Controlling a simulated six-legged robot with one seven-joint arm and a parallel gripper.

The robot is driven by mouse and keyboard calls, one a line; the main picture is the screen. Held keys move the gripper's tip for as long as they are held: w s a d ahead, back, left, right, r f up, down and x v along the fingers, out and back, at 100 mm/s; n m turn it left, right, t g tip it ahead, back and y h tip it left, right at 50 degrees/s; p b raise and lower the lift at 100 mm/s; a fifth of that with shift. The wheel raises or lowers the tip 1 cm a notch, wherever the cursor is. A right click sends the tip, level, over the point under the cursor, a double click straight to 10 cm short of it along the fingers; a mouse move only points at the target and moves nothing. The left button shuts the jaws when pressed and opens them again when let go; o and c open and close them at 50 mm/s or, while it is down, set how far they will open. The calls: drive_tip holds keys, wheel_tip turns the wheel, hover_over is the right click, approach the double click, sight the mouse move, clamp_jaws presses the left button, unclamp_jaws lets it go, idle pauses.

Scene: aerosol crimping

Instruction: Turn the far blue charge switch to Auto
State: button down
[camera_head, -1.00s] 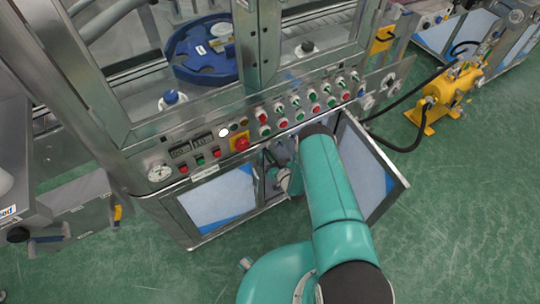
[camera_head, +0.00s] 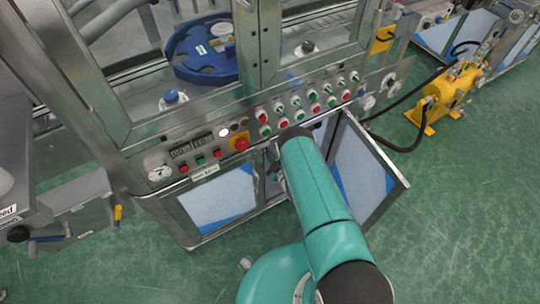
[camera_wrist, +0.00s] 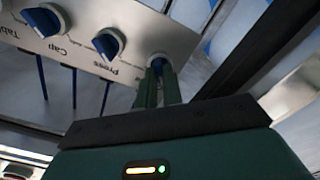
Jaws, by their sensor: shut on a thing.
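In the wrist view, a row of blue switches sits on a pale panel (camera_wrist: 134,22). The switch at the right end of the row (camera_wrist: 157,61) is between the two green fingers of my gripper (camera_wrist: 158,74). The gripper is shut on it, and the fingers hide much of it. Its own label and set position cannot be read. Two more blue switches, the middle one (camera_wrist: 108,43) and the left one (camera_wrist: 45,18), stand free beside it. The words Table, Cap and Press are printed near them. In the head view, my arm hides the switch.
In the head view, an open cabinet door (camera_head: 362,170) stands right of my arm. Above is the machine's front panel with a red emergency knob (camera_head: 241,144) and several red and green buttons. A yellow unit (camera_head: 450,95) with a black hose stands on the floor at right.

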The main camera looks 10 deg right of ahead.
drive_tip(key=shift+n, duration=0.7)
drive_tip(key=c, duration=1.5)
unclamp_jaws()
drive_tip(key=shift+c, duration=0.2)
drive_tip(key=shift+s, duration=0.1)
drive_tip(key=v, duration=1.3)
drive_tip(key=shift+s, duration=0.25)
drive_tip(key=shift+d, duration=0.1)
